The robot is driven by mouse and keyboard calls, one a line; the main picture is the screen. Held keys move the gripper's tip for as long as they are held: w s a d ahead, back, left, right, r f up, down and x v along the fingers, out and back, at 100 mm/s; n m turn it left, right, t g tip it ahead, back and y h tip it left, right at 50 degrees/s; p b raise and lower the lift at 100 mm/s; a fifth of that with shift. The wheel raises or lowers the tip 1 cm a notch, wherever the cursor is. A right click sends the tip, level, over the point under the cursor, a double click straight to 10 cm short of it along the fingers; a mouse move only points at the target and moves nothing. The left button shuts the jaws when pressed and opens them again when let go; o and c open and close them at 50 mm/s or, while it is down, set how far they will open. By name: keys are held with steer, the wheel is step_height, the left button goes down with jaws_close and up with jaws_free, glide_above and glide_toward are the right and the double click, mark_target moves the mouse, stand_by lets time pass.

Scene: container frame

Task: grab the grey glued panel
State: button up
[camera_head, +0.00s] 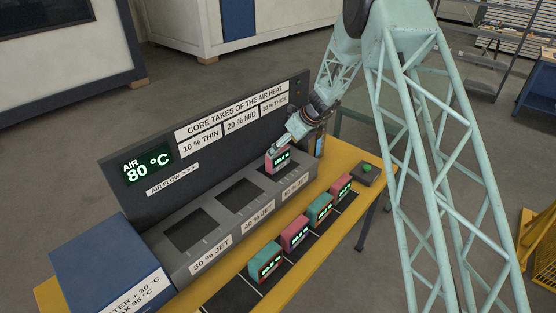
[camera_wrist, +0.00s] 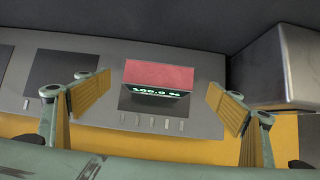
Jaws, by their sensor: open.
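I cannot make out a grey glued panel in either view. A pink-red block (camera_head: 278,160) with a lit display sits at the right-hand opening of the grey bench unit (camera_head: 212,262). In the wrist view the block (camera_wrist: 158,74) shows a pink top and a display that seems to read 100.0 %. My gripper (camera_head: 284,146) is just above this block. In the wrist view my gripper (camera_wrist: 158,98) is open, its yellow-padded fingers wide apart on either side of the block, with clear gaps to it.
Teal (camera_head: 265,262) and pink (camera_head: 295,232) blocks with displays stand in a row on the yellow table (camera_head: 285,287). A blue box (camera_head: 105,265) is at the left end. A dark back panel (camera_head: 210,145) rises behind the openings. A green button (camera_head: 367,168) is at the right.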

mark_target(281, 159)
steer(key=shift+f, duration=0.1)
stand_by(0.3)
steer(key=shift+p+x, duration=0.4)
steer(key=shift+x, duration=2.1)
steer(key=shift+a, duration=0.15)
steer(key=c, duration=1.1)
